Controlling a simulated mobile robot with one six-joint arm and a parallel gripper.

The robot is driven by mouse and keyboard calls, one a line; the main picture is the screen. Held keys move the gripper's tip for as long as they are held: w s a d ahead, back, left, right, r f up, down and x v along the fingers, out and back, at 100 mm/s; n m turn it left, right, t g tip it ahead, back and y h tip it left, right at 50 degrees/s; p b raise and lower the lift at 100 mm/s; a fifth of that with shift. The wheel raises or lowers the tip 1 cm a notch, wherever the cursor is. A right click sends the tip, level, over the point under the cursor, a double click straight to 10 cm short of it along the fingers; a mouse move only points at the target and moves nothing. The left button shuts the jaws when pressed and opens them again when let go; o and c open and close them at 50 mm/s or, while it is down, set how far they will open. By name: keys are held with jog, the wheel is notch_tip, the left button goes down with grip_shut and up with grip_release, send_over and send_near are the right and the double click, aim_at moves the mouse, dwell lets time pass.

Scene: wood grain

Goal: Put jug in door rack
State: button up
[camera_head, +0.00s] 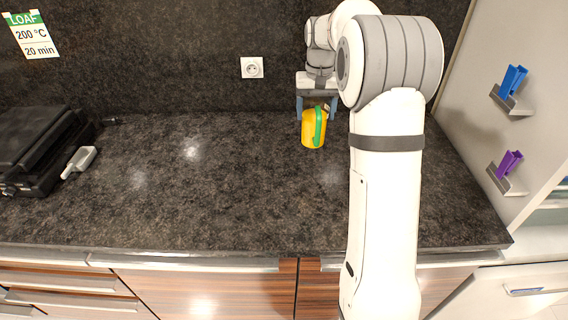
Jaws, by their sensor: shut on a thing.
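The jug (309,130) is yellow with a green handle and stands upright or nearly so at the back of the dark countertop, right of the middle. My gripper (317,107) points down over it, its fingers at the jug's upper part, and it is shut on the jug. I cannot tell whether the jug's base touches the counter. No door rack can be made out for certain; a pale cabinet or fridge side (470,120) stands at the right, with part of a shelf at the picture's right edge.
A black grill (35,150) and a white-handled tool (79,161) lie at the left. A blue clip (513,80) and a purple clip (508,163) sit in small holders on the right-hand panel. A socket (252,67) is on the back wall. The middle counter is clear.

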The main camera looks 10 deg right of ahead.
aim_at(314, 129)
jog(key=f, duration=0.7)
jog(key=shift+w+d+p, duration=0.1)
jog(key=shift+w+p, duration=0.2)
jog(key=shift+p, duration=0.1)
jog(key=shift+f+p, duration=0.35)
jog(key=shift+f, duration=1.55)
jog(key=shift+s, duration=0.1)
jog(key=o, duration=1.4)
jog(key=shift+f, duration=0.15)
jog(key=shift+c, duration=0.2)
